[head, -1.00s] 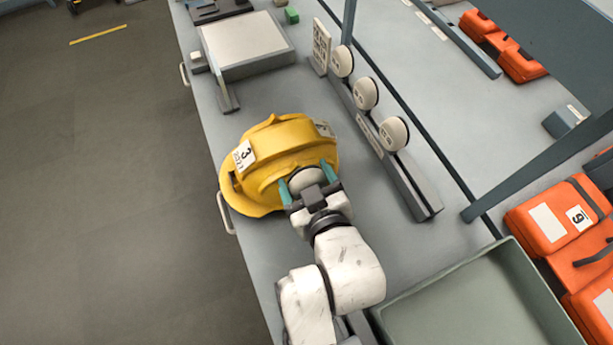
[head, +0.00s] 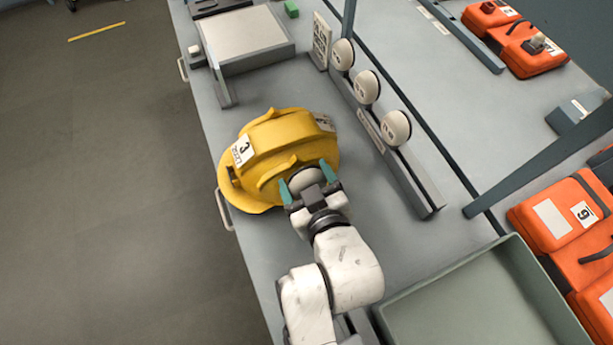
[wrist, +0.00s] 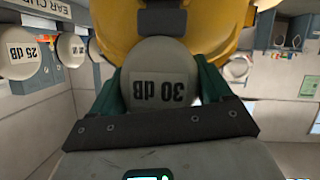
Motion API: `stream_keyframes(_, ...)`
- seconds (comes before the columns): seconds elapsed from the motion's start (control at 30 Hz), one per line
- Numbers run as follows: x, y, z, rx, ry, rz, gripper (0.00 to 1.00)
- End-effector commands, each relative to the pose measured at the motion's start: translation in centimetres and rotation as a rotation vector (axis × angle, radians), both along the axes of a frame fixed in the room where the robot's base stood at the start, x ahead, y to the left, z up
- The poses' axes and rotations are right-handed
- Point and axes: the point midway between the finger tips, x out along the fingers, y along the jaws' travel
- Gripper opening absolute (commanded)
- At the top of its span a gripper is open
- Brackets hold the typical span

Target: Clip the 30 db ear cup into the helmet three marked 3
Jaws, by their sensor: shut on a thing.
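The yellow helmet (head: 275,150) with a label marked 3 sits on the grey bench near its left edge. My gripper (head: 309,185) is shut on a pale round ear cup (head: 306,178), with a green finger on either side of it. In the wrist view the ear cup (wrist: 160,88) reads 30 dB, upside down. It is up against the near side of the helmet (wrist: 180,25). The cup's inner face is hidden, so I cannot tell whether it is clipped in.
A rack (head: 385,150) to the right holds three more ear cups. A grey-green tray (head: 480,300) is at the lower right. Orange cases (head: 550,220) lie at the right. A flat grey platform (head: 245,40) stands behind the helmet.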

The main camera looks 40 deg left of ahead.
Motion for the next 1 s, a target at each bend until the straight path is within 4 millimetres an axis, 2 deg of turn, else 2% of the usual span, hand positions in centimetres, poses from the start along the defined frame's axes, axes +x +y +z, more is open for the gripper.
stream_keyframes(0.47, 0.01, -0.01, -1.05, 0.0, 0.0, 0.0, 0.41)
stream_keyframes(0.5, 0.01, -0.01, -1.0, 0.0, 0.0, 0.0, 0.81)
stream_keyframes(0.7, 0.0, -0.01, -1.01, 0.0, 0.0, 0.0, 1.0)
stream_keyframes(1.0, -0.13, -0.34, -0.95, -0.001, 0.0, 0.0, 1.0)
